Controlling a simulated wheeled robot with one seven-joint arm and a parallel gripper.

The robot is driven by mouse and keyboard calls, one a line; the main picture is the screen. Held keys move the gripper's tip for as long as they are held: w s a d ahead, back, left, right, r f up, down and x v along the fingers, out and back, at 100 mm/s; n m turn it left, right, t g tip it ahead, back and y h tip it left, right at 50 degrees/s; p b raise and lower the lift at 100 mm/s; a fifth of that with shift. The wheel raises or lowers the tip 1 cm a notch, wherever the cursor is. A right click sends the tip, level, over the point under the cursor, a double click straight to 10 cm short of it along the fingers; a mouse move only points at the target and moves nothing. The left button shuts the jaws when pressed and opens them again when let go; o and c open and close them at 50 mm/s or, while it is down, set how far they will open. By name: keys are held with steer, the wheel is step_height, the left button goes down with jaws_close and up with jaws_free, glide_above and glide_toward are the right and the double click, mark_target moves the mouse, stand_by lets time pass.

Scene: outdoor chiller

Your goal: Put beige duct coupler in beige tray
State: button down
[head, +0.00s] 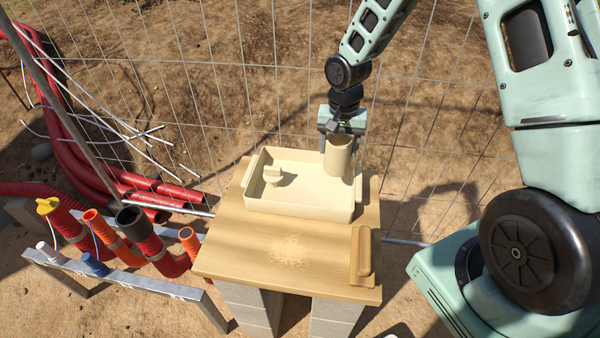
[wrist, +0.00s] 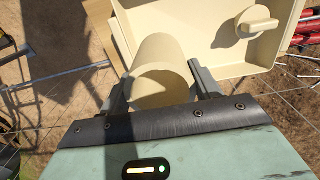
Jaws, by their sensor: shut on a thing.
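The beige duct coupler (head: 339,156) is a short open tube, held upright by my gripper (head: 342,128) at the right side of the beige tray. In the wrist view the coupler (wrist: 165,80) sits between the two fingers of my gripper (wrist: 158,88). The beige tray (head: 300,207) is a shallow rectangular box on the wooden table; its corner also shows in the wrist view (wrist: 275,83). The coupler overlaps the tray's right end in the head view; I cannot tell whether it touches the tray. A small beige piece with a raised handle (head: 271,175) lies in the tray's left part.
A wooden block with a raised grip (head: 361,256) lies on the table (head: 230,245) at front right, near a patch of crumbs (head: 290,250). Red pipes (head: 120,185) and capped pipe ends stand left. A wire fence (head: 220,80) runs behind. The tray's middle is clear.

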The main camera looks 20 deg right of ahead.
step_height(320, 180, down, 9)
steer(key=shift+f+p, duration=0.2)
steer(key=shift+p, duration=0.25)
steer(key=shift+f, duration=0.1)
steer(key=shift+f, duration=0.15)
steer(key=c, duration=0.6)
jaws_free()
